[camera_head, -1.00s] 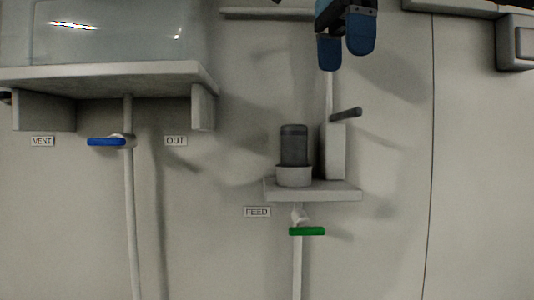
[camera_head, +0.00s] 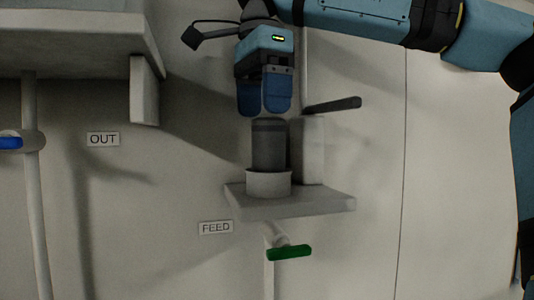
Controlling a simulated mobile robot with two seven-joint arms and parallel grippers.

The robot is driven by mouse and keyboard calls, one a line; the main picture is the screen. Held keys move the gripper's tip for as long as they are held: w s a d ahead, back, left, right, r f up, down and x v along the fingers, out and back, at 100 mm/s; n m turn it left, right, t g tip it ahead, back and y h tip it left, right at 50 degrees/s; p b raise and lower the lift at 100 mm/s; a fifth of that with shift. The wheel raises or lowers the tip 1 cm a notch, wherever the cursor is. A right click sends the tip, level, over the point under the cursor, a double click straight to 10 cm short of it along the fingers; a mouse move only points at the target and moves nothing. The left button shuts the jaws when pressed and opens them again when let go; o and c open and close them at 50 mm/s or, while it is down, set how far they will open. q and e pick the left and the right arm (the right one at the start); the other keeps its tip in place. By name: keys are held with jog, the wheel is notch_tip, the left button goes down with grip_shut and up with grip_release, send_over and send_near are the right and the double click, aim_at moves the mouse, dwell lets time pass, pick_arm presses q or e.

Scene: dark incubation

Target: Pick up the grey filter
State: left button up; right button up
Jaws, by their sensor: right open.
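The grey filter (camera_head: 269,148) is a dark grey cylinder standing upright in a pale round cup (camera_head: 268,184) on a small wall shelf (camera_head: 300,207). My right gripper (camera_head: 264,112) points down just above the filter's top, with its two blue fingers open. It looks empty, and I cannot tell whether the fingertips touch the filter. The lower part of the filter is hidden inside the cup. My left gripper is not in view.
A white block (camera_head: 309,150) with a dark lever (camera_head: 333,105) stands right behind the filter. A green valve handle (camera_head: 289,252) is below the shelf, near the FEED label (camera_head: 215,228). A larger shelf (camera_head: 75,45) and a blue handle (camera_head: 10,143) are at left.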

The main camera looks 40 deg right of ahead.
aim_at(269, 138)
jog(key=shift+w+f, duration=0.15)
jog(key=shift+f, duration=0.1)
jog(key=shift+s+f, duration=0.2)
jog(key=shift+f, duration=0.05)
jog(key=shift+s+d+f+p, duration=0.15)
jog(key=shift+s+f+p, duration=0.2)
jog(key=shift+f, duration=0.2)
jog(key=shift+s+d+f+p, duration=0.15)
jog(key=shift+s+f+p, duration=0.2)
jog(key=shift+f, duration=0.15)
jog(key=shift+w+d+f, duration=0.15)
jog(key=shift+w+f, duration=0.05)
jog(key=shift+f, duration=0.9)
jog(key=shift+w+f, duration=0.2)
jog(key=shift+w, duration=0.05)
jog(key=shift+s+r, duration=0.15)
jog(key=shift+s, duration=0.05)
jog(key=c, duration=1.1)
jog(key=shift+o, duration=0.2)
